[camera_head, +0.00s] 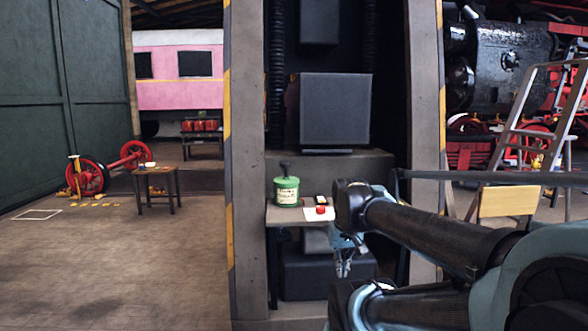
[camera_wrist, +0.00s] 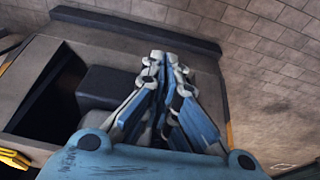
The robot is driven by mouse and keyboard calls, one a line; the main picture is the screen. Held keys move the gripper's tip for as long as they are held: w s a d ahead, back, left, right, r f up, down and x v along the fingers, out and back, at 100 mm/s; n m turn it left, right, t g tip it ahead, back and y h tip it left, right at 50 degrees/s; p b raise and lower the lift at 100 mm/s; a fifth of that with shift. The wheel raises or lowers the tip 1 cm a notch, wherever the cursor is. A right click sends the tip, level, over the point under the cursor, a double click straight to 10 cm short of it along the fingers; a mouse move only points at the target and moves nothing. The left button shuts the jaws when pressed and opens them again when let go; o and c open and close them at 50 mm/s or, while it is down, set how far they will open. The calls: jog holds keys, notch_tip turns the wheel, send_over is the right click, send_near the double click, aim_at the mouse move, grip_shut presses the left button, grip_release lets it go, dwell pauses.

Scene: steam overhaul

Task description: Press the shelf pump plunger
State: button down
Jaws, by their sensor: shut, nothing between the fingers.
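The pump is a green container (camera_head: 287,193) with a pale label, and its dark plunger (camera_head: 285,168) sticks up from the top. It stands upright on a small shelf (camera_head: 283,215) in the alcove. My gripper (camera_head: 343,269) is shut and empty. In the head view it hangs below and to the right of the shelf, apart from the pump, partly hidden by my arm. In the wrist view the shut fingertips (camera_wrist: 160,57) meet near the middle of the picture, and I cannot make out the pump there.
A white card with a red button or knob (camera_head: 320,210) lies on the shelf right of the pump. Grey pillars (camera_head: 247,120) flank the alcove. A dark box (camera_head: 334,110) stands behind the shelf. A stool (camera_head: 157,175) and red wheels stand left, with open floor before them.

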jog(key=w+a+r+t, duration=0.2)
jog(key=w+a+r, duration=0.2)
jog(key=w+r, duration=0.7)
jog(key=w+a+r+t, duration=0.2)
jog(key=w+a+r, duration=0.3)
jog(key=w+r, duration=0.7)
jog(key=w+a+r+t, duration=0.2)
jog(key=w+a+r, duration=0.2)
jog(key=w+r, duration=0.7)
jog(key=w, duration=0.7)
jog(key=shift+w+a+r, duration=0.2)
jog(key=shift+w+r, duration=0.05)
jog(key=shift+w, duration=0.1)
send_over(287, 163)
jog(key=f, duration=0.6)
jog(key=shift+w+f, duration=0.2)
jog(key=shift+f, duration=0.2)
jog(key=f, duration=0.3)
jog(key=shift+w+a+f, duration=0.1)
jog(key=shift+w, duration=0.1)
jog(key=shift+f, duration=0.7)
